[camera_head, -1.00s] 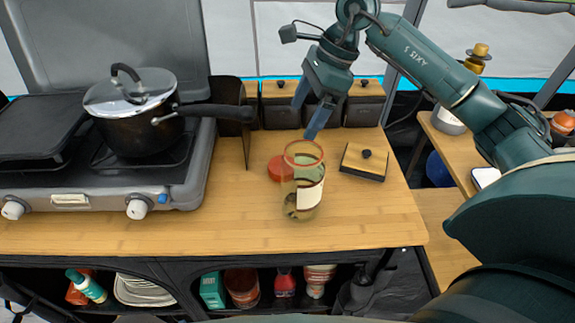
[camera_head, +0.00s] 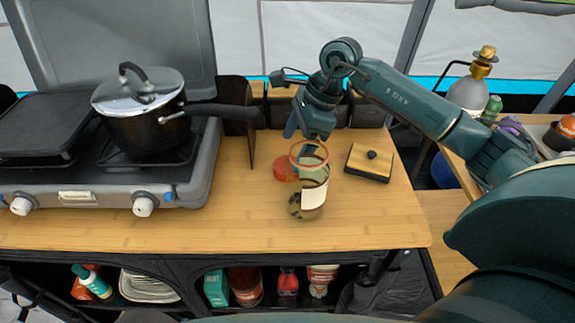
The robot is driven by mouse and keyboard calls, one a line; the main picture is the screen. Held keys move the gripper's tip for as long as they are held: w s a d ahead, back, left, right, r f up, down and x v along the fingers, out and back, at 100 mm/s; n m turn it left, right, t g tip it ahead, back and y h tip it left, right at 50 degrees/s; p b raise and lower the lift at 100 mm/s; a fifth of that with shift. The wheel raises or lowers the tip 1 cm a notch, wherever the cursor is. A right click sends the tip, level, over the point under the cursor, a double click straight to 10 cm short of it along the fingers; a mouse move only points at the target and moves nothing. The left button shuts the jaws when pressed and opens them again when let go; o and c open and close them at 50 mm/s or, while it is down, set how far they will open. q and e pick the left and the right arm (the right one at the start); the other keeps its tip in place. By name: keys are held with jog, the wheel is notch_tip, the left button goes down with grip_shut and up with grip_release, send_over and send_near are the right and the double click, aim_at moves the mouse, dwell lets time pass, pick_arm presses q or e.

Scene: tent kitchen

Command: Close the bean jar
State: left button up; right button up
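The bean jar (camera_head: 313,196) is a clear glass jar with a pale label, a reddish rim and dark beans low inside. It stands upright on the wooden counter with its top uncovered. A red lid (camera_head: 284,171) lies on the counter just behind and left of it, partly hidden by the jar. My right gripper (camera_head: 300,138) points down just behind the jar's rim, above the lid. Its blue fingers look apart with nothing between them. One fingertip is partly hidden behind the jar's rim. My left gripper is not in view.
A wooden lid with a black knob (camera_head: 369,162) lies right of the jar. A stove (camera_head: 100,190) carries a lidded pot (camera_head: 146,135), whose handle reaches right toward an upright dark panel (camera_head: 238,125). Dark canisters (camera_head: 364,113) line the back. The counter's front is clear.

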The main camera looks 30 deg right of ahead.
jog(key=x, duration=0.5)
jog(key=shift+w+d+f+p, duration=0.1)
jog(key=shift+d+f+p, duration=0.1)
jog(key=shift+d+p, duration=0.2)
jog(key=shift+c, duration=0.5)
jog(key=c, duration=1)
